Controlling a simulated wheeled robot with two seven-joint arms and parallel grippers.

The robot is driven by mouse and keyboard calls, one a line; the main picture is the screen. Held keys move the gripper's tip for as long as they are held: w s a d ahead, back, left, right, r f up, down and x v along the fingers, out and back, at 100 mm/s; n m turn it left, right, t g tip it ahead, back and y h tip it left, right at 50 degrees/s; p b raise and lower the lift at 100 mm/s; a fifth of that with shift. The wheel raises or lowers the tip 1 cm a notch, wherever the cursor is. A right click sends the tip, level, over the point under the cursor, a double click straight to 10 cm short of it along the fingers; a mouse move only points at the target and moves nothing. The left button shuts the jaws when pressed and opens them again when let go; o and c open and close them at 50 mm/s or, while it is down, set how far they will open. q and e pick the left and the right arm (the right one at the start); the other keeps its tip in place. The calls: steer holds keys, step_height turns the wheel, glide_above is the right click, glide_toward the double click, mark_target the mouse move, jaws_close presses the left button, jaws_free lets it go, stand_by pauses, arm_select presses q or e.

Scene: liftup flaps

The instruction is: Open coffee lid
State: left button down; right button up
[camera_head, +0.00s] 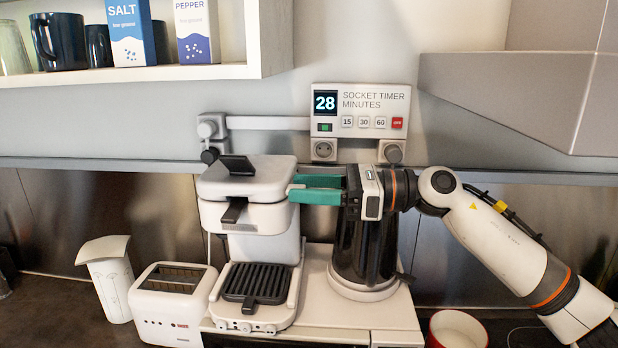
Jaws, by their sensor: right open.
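The white coffee machine (265,218) stands on the counter left of centre. Its lid (262,175) looks shut, with a black tab (237,165) on top. A black handle (234,211) juts from the front below the lid. My right gripper (300,188) has green fingers and reaches in from the right, pointing left. It is open, with its fingertips at the right side of the machine's upper part, near lid height. I cannot tell whether they touch it. My left gripper is not in view.
A dark jug (361,245) stands behind and below my right gripper. A white toaster (170,302) and a tapered white container (108,280) are at left. A red cup (457,330) is at lower right. A shelf (200,73) and a socket timer (360,112) are above.

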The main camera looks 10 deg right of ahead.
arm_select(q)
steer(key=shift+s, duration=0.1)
arm_select(e)
steer(key=shift+a, duration=0.1)
steer(key=shift+c, duration=0.4)
jaws_close()
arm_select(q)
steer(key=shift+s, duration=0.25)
